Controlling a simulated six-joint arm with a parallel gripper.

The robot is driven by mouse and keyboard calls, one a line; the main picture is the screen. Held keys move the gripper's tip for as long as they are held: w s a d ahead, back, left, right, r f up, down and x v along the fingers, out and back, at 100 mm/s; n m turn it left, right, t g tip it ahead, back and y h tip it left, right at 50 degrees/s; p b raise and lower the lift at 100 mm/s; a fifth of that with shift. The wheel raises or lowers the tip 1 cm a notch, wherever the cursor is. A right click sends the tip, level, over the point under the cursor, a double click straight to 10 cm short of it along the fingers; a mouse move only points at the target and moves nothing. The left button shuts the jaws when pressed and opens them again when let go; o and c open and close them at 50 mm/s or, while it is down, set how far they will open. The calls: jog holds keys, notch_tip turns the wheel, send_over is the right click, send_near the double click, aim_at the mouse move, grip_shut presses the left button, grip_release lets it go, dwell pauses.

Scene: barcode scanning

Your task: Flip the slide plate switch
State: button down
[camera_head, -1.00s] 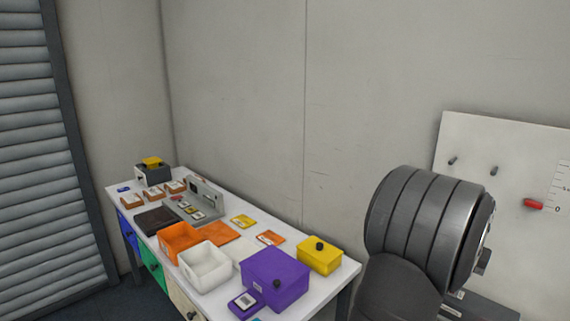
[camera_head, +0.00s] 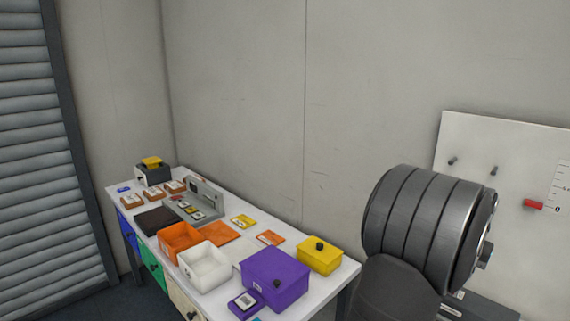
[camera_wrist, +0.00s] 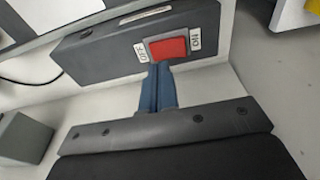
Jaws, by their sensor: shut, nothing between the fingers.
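The switch (camera_wrist: 168,49) is a red rocker in a grey frame on a dark grey box (camera_wrist: 95,58) in the wrist view. A white OFF label is on its left and a white ON label on its right. My gripper (camera_wrist: 160,68) has its blue fingers shut together with nothing between them. The fingertips are right at the lower left edge of the red rocker. I cannot tell whether they touch it or which side is pressed. In the head view my arm hides the gripper and the switch.
A white board (camera_head: 515,165) with pegs and a red pointer (camera_head: 533,204) stands at the right. The white table (camera_head: 328,283) at the left holds a purple box (camera_head: 275,277), a yellow box (camera_head: 319,256) and trays. A grey block (camera_wrist: 22,138) lies left of my gripper.

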notch_tip(320, 180, up, 4)
jog(key=shift+r, duration=0.25)
dwell(0.5)
jog(key=shift+f, duration=3.5)
jog(key=s+a+r+h, duration=0.1)
jog(key=a+r, duration=0.2)
jog(key=r, duration=0.4)
jog(key=s+a+r+h, duration=0.1)
jog(key=a+r, duration=0.3)
jog(key=r, duration=0.3)
jog(key=s+a+r+t+h, duration=0.1)
jog(key=a+r, duration=0.2)
jog(key=r, duration=0.3)
jog(key=shift+s+a+r, duration=0.2)
jog(key=shift+s+r, duration=0.15)
jog(key=shift+r, duration=0.05)
